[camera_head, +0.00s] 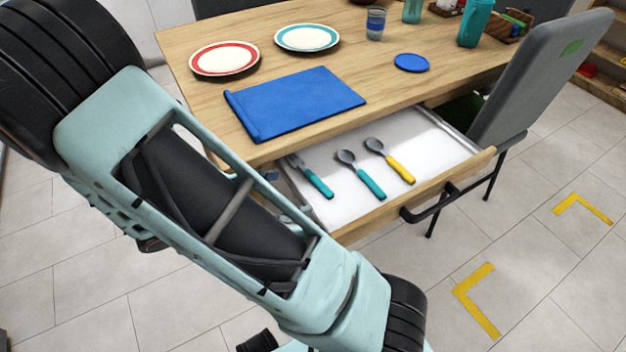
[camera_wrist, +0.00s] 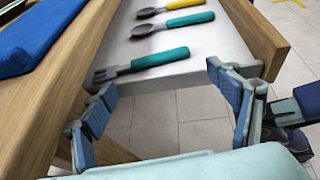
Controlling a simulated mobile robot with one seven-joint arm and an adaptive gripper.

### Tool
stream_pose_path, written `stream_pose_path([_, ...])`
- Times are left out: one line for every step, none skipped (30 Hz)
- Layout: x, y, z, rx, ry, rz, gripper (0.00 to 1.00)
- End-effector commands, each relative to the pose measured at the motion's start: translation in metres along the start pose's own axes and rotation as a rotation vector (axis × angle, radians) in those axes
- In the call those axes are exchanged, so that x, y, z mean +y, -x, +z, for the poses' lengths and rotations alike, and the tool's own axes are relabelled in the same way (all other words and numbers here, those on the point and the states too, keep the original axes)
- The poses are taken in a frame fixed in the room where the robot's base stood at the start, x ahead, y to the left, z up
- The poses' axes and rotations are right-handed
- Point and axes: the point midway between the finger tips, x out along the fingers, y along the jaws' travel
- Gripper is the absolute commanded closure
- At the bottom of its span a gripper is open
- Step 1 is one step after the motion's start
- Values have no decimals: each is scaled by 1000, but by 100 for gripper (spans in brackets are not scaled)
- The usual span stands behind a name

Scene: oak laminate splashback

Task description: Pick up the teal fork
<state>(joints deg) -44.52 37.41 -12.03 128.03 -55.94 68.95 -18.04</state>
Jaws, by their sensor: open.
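The teal fork (camera_head: 316,182) lies in the open drawer (camera_head: 440,158), at its left end in the head view. It has a teal handle and grey tines. In the wrist view the fork (camera_wrist: 158,60) lies just beyond my gripper (camera_wrist: 160,83), with its tines to the left. My gripper's two blue-padded fingers are spread wide, with nothing between them. The fork appears apart from both fingers. In the head view my arm covers much of the left side, and I cannot clearly make out the gripper there.
A teal-handled spoon (camera_head: 369,183) and a yellow-handled spoon (camera_head: 397,166) lie beside the fork. The wooden drawer front (camera_head: 432,190) and the table edge flank the drawer. A blue mat (camera_head: 300,102) lies on the table above. A grey chair (camera_head: 530,75) stands at the right.

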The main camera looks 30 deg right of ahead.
Motion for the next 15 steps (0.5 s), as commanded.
stream_pose_path([0,-2,1,1,0,0,19])
stream_pose_path([0,-4,1,1,0,0,19])
stream_pose_path([0,-6,2,1,-1,-1,19])
stream_pose_path([0,-9,3,1,-1,-1,19])
stream_pose_path([-1,-12,4,1,0,-1,19])
stream_pose_path([-1,-18,6,1,-1,-2,19])
stream_pose_path([-1,-24,6,0,-1,-4,19])
stream_pose_path([-1,-30,4,0,-1,-4,19])
stream_pose_path([-1,-37,4,0,0,-4,19])
stream_pose_path([-2,-42,4,-1,0,-4,19])
stream_pose_path([-2,-47,4,0,0,-3,19])
stream_pose_path([-1,-53,4,0,-1,-3,19])
stream_pose_path([-1,-56,4,0,-1,-3,19])
stream_pose_path([-1,-60,5,0,-1,-2,19])
stream_pose_path([-1,-63,5,1,-1,-2,19])
